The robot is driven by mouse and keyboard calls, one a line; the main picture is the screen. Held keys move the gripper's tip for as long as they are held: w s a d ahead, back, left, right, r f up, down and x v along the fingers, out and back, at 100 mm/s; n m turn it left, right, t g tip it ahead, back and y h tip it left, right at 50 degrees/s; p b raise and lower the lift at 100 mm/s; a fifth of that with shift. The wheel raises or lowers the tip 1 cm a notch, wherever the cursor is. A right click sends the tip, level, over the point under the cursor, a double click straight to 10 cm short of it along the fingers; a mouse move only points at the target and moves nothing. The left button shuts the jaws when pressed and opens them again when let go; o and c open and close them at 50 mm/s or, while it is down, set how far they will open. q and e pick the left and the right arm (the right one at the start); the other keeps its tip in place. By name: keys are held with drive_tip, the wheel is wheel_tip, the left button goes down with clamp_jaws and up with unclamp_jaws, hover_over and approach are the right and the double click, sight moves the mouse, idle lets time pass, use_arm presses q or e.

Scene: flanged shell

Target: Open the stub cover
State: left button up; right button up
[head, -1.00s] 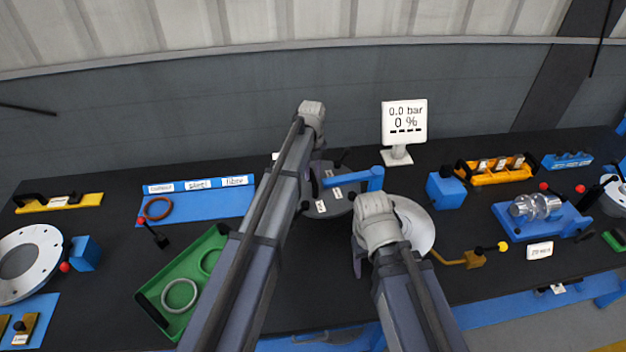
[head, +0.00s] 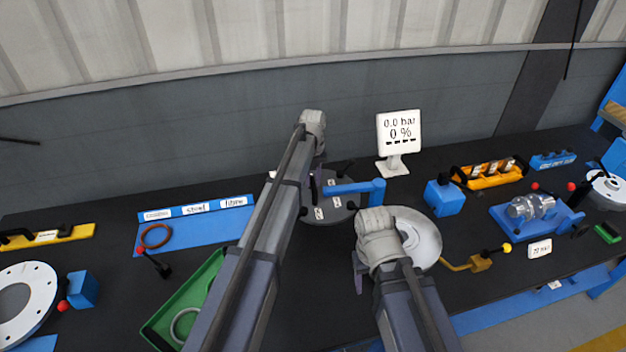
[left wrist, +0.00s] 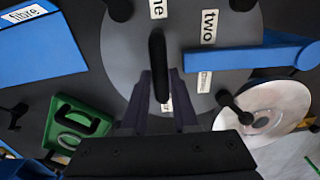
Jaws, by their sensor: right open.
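The stub cover (head: 340,212) is a round dark grey plate with small labels, at the middle of the bench; in the left wrist view it (left wrist: 125,50) fills the centre. A blue arm (head: 352,187) reaches over it from the right. A black bar handle (left wrist: 157,58) stands on the cover. Black knobs show at its rim. My left gripper (left wrist: 160,78) is over the cover, its fingers on either side of the handle's near end, with a narrow gap showing. My right gripper (head: 360,272) is open, left of a pale round disc (head: 422,228); its fingers are mostly hidden by its wrist.
A display (head: 399,135) reading 0.0 bar and 0 % stands behind. A green tray (head: 160,325) with rings lies left. A blue block (head: 445,197), an orange rack (head: 488,176) and a yellow-knobbed brass lever (head: 480,262) are to the right.

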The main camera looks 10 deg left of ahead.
use_arm(q)
drive_tip(key=o, duration=0.5)
drive_tip(key=shift+c, duration=0.2)
wheel_tip(320, 180, up, 8)
drive_tip(key=p, duration=0.8)
drive_tip(key=shift+f, duration=0.1)
drive_tip(key=shift+s+f, duration=0.1)
